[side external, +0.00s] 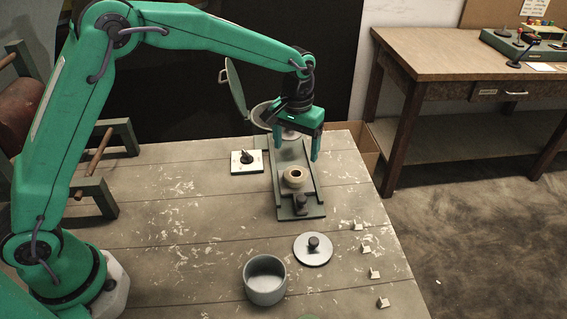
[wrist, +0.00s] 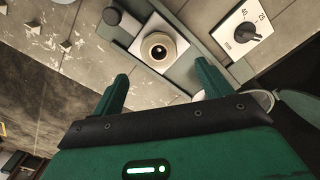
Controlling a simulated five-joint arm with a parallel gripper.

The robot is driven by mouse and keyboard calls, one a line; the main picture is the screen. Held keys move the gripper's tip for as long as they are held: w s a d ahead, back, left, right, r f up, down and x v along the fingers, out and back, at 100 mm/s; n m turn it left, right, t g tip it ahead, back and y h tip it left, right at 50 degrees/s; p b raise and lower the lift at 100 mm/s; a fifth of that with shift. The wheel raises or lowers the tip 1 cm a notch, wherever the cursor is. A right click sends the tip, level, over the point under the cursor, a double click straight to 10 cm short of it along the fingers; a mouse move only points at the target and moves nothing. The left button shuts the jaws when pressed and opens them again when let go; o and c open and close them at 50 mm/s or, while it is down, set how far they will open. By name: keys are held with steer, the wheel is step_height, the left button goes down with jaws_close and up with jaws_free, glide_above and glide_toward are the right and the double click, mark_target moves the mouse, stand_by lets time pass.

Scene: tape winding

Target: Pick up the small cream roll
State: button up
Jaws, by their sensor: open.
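The small cream roll (side external: 295,177) sits upright in a grey-green tray-like fixture (side external: 312,200) on the table. In the wrist view the cream roll (wrist: 158,48) shows its dark round hole, lying ahead of the fingertips and between their lines. My gripper (side external: 296,150) is open and empty above the far part of the fixture, apart from the roll. In the wrist view both fingers of my gripper (wrist: 160,78) are spread, with nothing between them.
A dial plate (side external: 246,161) stands left of the fixture. A grey pot (side external: 265,279) and its round lid (side external: 313,249) lie in front. Several small pale blocks (side external: 366,249) line the right side. A round pan-like part with a raised lid (side external: 235,90) stands behind. The left-middle tabletop is clear.

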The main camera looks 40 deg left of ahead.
mark_target(296, 177)
steer(key=shift+d+f, duration=0.1)
steer(key=shift+f, duration=1.45)
steer(key=shift+f, duration=2.6)
steer(key=c, duration=1.1)
steer(key=shift+r, duration=0.25)
